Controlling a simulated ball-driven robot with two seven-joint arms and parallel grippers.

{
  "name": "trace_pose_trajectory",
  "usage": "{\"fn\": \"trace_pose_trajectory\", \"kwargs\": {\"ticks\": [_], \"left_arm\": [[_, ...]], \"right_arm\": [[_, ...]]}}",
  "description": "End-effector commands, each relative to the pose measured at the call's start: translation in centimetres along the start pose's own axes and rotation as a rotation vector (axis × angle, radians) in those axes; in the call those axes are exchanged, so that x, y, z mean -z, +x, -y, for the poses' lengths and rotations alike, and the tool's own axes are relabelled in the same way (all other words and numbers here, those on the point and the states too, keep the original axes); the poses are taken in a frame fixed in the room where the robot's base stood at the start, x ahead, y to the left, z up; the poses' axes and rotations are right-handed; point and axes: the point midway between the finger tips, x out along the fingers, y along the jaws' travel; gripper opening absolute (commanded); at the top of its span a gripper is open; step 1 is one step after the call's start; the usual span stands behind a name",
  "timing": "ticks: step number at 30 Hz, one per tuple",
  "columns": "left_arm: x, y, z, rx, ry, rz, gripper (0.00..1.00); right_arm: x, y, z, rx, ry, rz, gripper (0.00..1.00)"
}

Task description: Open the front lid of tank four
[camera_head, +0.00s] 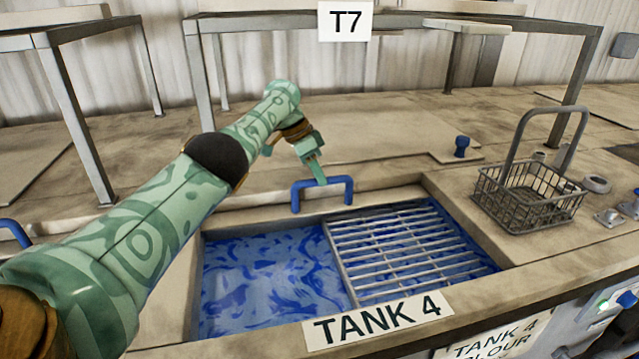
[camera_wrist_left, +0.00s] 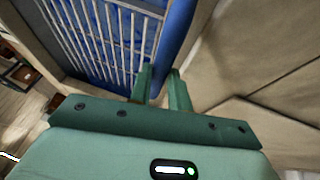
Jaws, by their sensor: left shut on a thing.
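Tank four's opening shows blue liquid (camera_head: 265,275) on its left side and a metal grating (camera_head: 405,250) on its right. The sign "TANK 4" (camera_head: 378,320) is on its front rim. A blue handle (camera_head: 297,196) stands at the far edge of the opening, on the pale lid edge. My left gripper (camera_head: 318,178) reaches down from behind and is shut on the handle's top bar. In the left wrist view the fingers (camera_wrist_left: 161,75) close on the blue handle (camera_wrist_left: 178,40), with the grating beside it. My right gripper is out of view.
A wire basket (camera_head: 530,192) with a tall handle stands right of the tank. A blue knob (camera_head: 461,145) sits on the counter behind. A metal frame stand with sign "T7" (camera_head: 345,22) spans the back. Another blue handle (camera_head: 14,232) is at the far left.

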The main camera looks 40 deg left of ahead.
Motion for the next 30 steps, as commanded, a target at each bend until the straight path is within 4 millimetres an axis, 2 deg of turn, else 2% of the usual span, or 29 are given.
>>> {"fn": "trace_pose_trajectory", "kwargs": {"ticks": [9,10,12,22,26,30], "left_arm": [[0.2,-0.1,-0.1,0.0,0.004,-0.004,0.0],[0.2,-0.1,-0.1,0.0,0.004,-0.004,0.27],[0.2,-0.1,-0.1,0.0,0.003,-0.003,0.41],[0.1,-0.6,0.0,0.001,0.002,-0.002,0.41],[0.2,-2.7,-0.1,0.001,0.003,-0.005,0.41],[0.2,-5.1,0.1,-0.001,0.003,-0.005,0.41]], "right_arm": [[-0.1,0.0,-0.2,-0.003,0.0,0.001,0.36],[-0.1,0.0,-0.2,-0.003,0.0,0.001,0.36],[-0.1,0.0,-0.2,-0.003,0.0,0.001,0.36],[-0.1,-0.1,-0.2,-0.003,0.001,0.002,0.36],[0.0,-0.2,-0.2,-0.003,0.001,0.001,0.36],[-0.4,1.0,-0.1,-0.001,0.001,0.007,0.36]]}}
